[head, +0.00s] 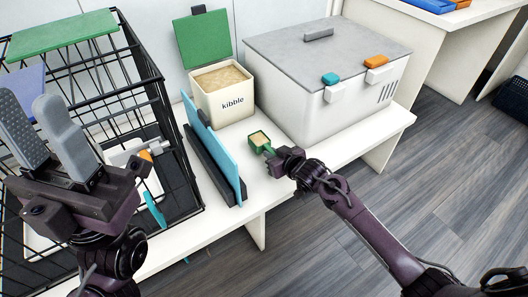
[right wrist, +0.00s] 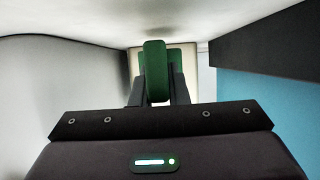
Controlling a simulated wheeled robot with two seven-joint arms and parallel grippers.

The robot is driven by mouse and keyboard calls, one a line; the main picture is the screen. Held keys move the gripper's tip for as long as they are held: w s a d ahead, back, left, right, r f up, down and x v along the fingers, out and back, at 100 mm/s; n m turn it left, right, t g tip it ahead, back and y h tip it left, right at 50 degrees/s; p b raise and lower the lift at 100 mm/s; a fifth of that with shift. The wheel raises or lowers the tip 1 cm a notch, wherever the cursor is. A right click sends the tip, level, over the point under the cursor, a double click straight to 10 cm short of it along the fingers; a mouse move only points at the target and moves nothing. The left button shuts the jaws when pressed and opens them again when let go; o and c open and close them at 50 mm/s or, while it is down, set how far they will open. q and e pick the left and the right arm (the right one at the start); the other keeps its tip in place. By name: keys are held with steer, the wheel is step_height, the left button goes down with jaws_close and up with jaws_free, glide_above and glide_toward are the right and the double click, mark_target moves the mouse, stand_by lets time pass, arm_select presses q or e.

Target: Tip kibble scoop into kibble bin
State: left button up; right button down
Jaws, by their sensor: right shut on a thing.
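The green kibble scoop (head: 257,136) holds tan kibble and looks roughly level in the head view. My right gripper (head: 276,159) is shut on its handle. In the right wrist view, the green handle (right wrist: 155,68) stands between the fingers of my right gripper (right wrist: 157,92), and the scoop's cup is hidden. The cream kibble bin (head: 226,103), labelled "kibble", stands behind and left of the scoop. Its green lid (head: 204,39) is up and kibble shows inside. The scoop is in front of the bin, apart from it. My left gripper (head: 40,130) is raised at left, empty, its fingers apart.
A large white box (head: 310,112) with a grey lid and teal and orange latches stands right of the bin. A blue panel (head: 213,147) on a dark base stands left of the scoop. A black wire cage (head: 117,74) fills the left. The white bench's front edge is near.

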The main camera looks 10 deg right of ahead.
steer(key=shift+r+p, duration=1.25)
steer(key=shift+r, duration=0.05)
